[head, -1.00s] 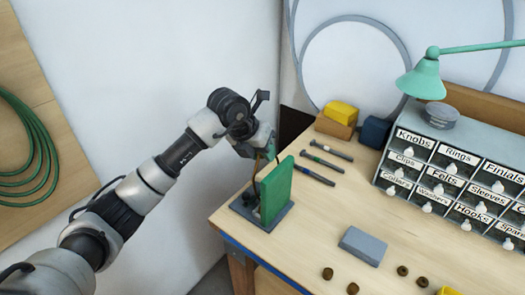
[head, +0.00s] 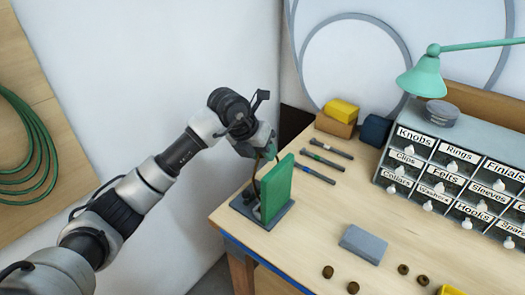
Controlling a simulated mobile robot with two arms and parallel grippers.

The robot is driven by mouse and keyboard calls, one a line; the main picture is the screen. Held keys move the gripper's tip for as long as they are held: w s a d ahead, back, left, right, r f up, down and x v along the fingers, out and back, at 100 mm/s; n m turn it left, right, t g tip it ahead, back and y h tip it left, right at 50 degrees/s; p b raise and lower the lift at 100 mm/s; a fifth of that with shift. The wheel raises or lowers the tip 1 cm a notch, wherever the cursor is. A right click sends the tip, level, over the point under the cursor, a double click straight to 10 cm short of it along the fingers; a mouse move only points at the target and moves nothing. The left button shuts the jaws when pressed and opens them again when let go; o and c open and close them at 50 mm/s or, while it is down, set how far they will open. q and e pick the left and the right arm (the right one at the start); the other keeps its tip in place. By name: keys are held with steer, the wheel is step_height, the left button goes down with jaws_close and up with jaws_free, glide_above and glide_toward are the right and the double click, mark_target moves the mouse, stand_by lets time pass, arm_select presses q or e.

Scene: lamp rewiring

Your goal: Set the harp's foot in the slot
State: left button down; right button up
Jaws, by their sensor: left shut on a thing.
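My left gripper (head: 267,152) reaches in from the left and points down behind the top of a green upright block (head: 277,188). It is shut on the harp (head: 256,172), a thin brownish bent wire that shows just left of the block. The block stands on a dark base plate (head: 283,218) at the table's left corner. The harp's lower end comes down near a dark piece on the plate. The slot is hidden or too small to make out, so I cannot tell whether the foot is in it. My right gripper is not in view.
Several tools with coloured bands (head: 324,156) lie behind the plate. A grey-blue block (head: 363,244) and small brown knobs (head: 328,271) lie in front. A labelled drawer cabinet (head: 455,170) stands right.

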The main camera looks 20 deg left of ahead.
arm_select(q)
steer(key=shift+f, duration=0.15)
steer(key=c, duration=0.8)
jaws_free()
steer(key=shift+o, duration=0.2)
steer(key=shift+a, duration=0.1)
steer(key=shift+s+f, duration=0.1)
steer(key=shift+f, duration=0.05)
steer(key=shift+r+b, duration=0.25)
steer(key=shift+b, duration=0.05)
steer(key=b+v, duration=0.2)
steer(key=v, duration=0.8)
steer(key=shift+a+r+b, duration=0.2)
steer(key=shift+b, duration=0.15)
steer(key=shift+s, duration=0.1)
